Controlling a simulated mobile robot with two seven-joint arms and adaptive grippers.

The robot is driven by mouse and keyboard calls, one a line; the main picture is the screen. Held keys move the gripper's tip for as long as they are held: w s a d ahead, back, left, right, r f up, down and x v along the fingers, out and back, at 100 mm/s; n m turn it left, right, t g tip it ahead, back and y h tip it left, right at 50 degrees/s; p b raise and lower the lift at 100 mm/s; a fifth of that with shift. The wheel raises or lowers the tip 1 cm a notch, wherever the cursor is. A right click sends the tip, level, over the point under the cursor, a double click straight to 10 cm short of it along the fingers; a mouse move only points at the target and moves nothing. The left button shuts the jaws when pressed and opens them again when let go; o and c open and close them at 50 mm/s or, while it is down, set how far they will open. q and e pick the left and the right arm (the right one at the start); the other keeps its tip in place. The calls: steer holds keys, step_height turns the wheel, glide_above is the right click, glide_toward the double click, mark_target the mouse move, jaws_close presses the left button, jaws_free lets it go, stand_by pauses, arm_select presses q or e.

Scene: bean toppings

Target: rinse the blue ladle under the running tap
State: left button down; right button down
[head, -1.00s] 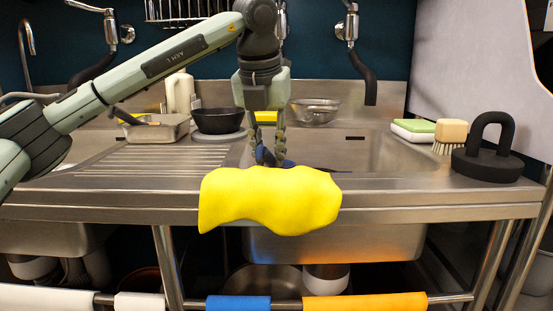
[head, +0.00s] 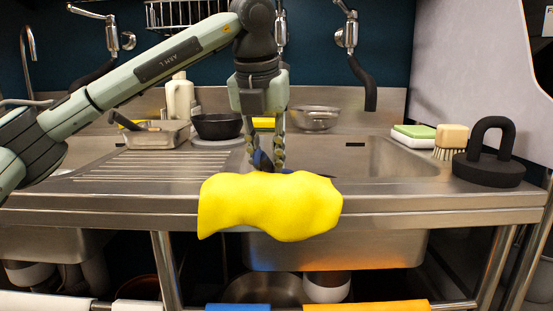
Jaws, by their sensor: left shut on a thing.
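A wall tap (head: 346,36) with a black hanging spout is at the back right of the basin, apart from the gripper. Another tap (head: 112,38) is at the back left. I cannot see running water. My right gripper is not in view.
A yellow cloth (head: 268,205) hangs over the sink's front edge, just before the gripper. A black bowl (head: 217,127), a metal tray (head: 155,136) and a strainer (head: 314,118) stand behind. A black weight (head: 489,168), brush (head: 450,138) and sponge (head: 414,131) are at right.

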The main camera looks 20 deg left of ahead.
mark_target(263, 151)
arm_select(q)
steer(key=shift+s+d+r+p, duration=0.2)
steer(key=shift+s+r+p, duration=0.2)
steer(key=shift+s+r, duration=0.75)
steer(key=shift+s+d+r+p, duration=0.15)
steer(key=shift+s+r+p, duration=0.25)
steer(key=shift+s+r, duration=0.65)
steer(key=shift+w+r, duration=0.2)
steer(key=shift+w, duration=0.05)
steer(key=shift+r, duration=0.1)
